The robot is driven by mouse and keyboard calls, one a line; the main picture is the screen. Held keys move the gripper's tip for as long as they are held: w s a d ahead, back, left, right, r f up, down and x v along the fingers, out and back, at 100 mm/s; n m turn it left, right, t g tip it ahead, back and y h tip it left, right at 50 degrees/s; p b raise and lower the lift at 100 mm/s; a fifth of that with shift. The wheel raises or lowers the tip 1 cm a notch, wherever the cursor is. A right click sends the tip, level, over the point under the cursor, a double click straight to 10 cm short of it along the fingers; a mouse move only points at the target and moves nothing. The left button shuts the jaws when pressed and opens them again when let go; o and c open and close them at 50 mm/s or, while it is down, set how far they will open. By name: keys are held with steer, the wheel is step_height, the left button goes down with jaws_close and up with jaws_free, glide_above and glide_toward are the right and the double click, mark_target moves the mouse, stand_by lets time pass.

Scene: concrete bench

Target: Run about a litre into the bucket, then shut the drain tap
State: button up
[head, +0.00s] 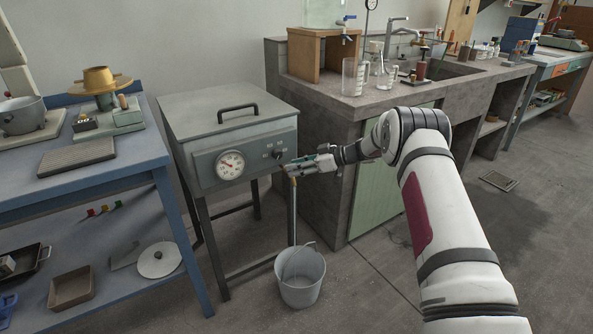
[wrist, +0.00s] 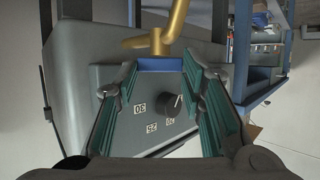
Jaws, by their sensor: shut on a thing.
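The grey metal tank (head: 240,145) stands on a dark frame and has a round dial on its front. The brass drain tap (head: 293,193) sticks out at its lower right, and its brass body also shows in the wrist view (wrist: 160,42). My gripper (head: 297,168) is at the tap, its fingers shut on the blue tap handle (wrist: 160,64). A thin pale line, apparently a water stream (head: 293,229), runs from the spout down to the bucket. The grey bucket (head: 301,282) stands upright on the floor below, its bail raised. The water level inside is not readable.
A blue bench (head: 80,180) with a scale and trays stands left of the tank. The concrete bench (head: 325,112) with glassware and a sink is behind my arm at the right. A floor drain grate (head: 498,180) lies at right. The floor around the bucket is clear.

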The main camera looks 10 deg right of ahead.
steer(key=shift+w+f+n+g+y+b, duration=0.1)
steer(key=shift+n+g+y+b, duration=0.15)
steer(key=shift+n+g+b, duration=0.3)
steer(key=shift+w+f+n+g+y+b, duration=0.1)
steer(key=shift+n+g+y+b, duration=0.15)
steer(key=shift+n+g+b, duration=0.3)
steer(key=shift+r+g+b, duration=0.2)
steer(key=shift+g+b, duration=0.1)
steer(key=shift+b, duration=0.1)
steer(key=o, duration=1.1)
steer(key=shift+o, duration=0.2)
steer(key=shift+r+p, duration=0.1)
steer(key=shift+p, duration=0.25)
steer(key=m+t+h, duration=0.1)
steer(key=m+t, duration=0.1)
steer(key=m+t+h+p, duration=0.1)
steer(key=m+t+h, duration=0.1)
steer(key=m, duration=0.1)
steer(key=s+a+m+t+h+p, duration=0.1)
steer(key=m+t+h, duration=0.1)
steer(key=t, duration=0.1)
steer(key=shift+s+f, duration=0.1)
steer(key=shift+f, duration=0.15)
steer(key=m+t+h+b, duration=0.1)
steer(key=m+b, duration=0.1)
steer(key=b, duration=0.1)
steer(key=shift+a+h, duration=0.1)
steer(key=shift+h, duration=0.3)
